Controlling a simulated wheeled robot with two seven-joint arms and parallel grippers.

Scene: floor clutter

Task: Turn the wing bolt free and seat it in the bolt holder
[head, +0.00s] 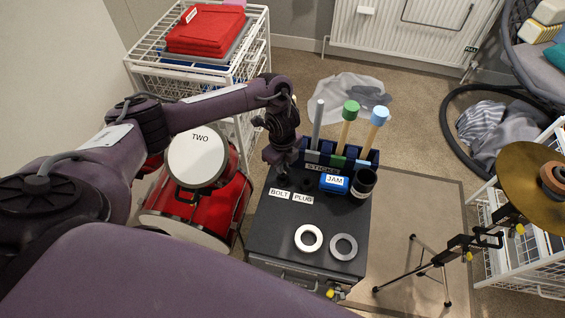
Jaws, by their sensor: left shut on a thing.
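My left gripper (281,168) points down at the left side of the dark cabinet top, just behind the white BOLT label (279,194). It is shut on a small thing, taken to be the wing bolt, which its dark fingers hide. The bolt holder by the label is also mostly hidden by the gripper. I cannot tell whether the bolt touches it or sits in it. A PLUG label (302,198) lies to the right of the BOLT label. My right gripper is not in view.
The cabinet top (275,228) also bears a sticks rack (338,160), a blue JAM box (334,184), a black cup (363,183) and two rings (309,238). A red drum (196,205) stands left. A cymbal (533,188) and a tripod stand (437,262) are right.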

